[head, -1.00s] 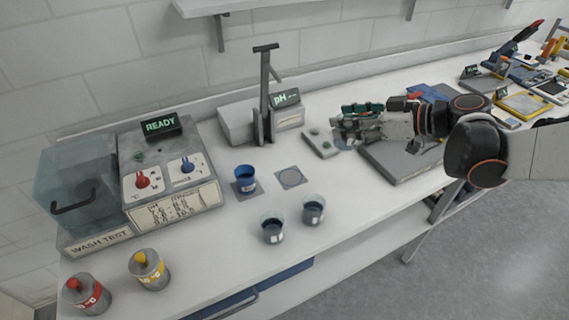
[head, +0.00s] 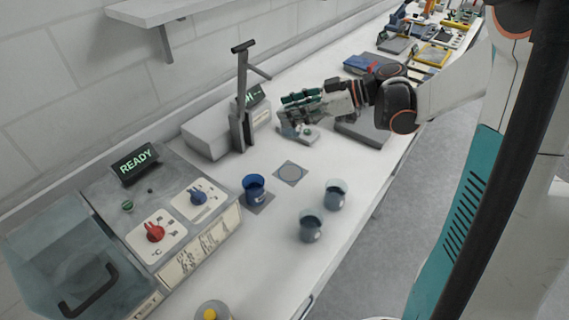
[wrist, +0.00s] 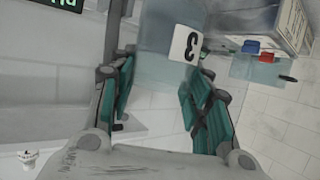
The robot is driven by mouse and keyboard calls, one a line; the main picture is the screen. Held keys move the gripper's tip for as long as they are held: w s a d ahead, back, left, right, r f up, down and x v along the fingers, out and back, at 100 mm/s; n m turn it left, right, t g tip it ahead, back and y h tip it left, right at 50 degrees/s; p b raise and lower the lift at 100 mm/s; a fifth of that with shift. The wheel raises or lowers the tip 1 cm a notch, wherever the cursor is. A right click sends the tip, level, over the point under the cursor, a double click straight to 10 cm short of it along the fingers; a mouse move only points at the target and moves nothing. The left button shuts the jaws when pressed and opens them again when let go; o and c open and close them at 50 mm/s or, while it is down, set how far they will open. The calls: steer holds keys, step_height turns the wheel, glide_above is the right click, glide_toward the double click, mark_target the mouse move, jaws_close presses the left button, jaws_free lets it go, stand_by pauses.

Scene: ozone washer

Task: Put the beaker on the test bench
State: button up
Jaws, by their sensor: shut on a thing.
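My gripper (head: 300,108) reaches in from the right above the white bench (head: 255,262), close to the pH stand. In the wrist view its green-padded fingers (wrist: 165,105) are shut on a clear beaker (wrist: 155,50) with a white label marked 3. The beaker is hard to make out in the head view, where the gripper largely hides it. A blue beaker (head: 254,189) stands on a grey pad.
A bare square pad with a circle (head: 291,173) lies beside the blue beaker. The pH meter (head: 215,135) with its upright stand (head: 241,100) is close to my gripper. The washer (head: 180,215), display READY, is at left. A grey plate (head: 363,131) lies behind right.

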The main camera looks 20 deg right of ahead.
step_height(320, 180, down, 16)
steer(key=b, duration=0.5)
steer(key=shift+f, duration=0.2)
steer(key=o, duration=1.3)
steer(key=shift+r, duration=0.15)
steer(key=p+v, duration=0.3)
steer(key=v, duration=0.9)
steer(key=shift+p, duration=0.3)
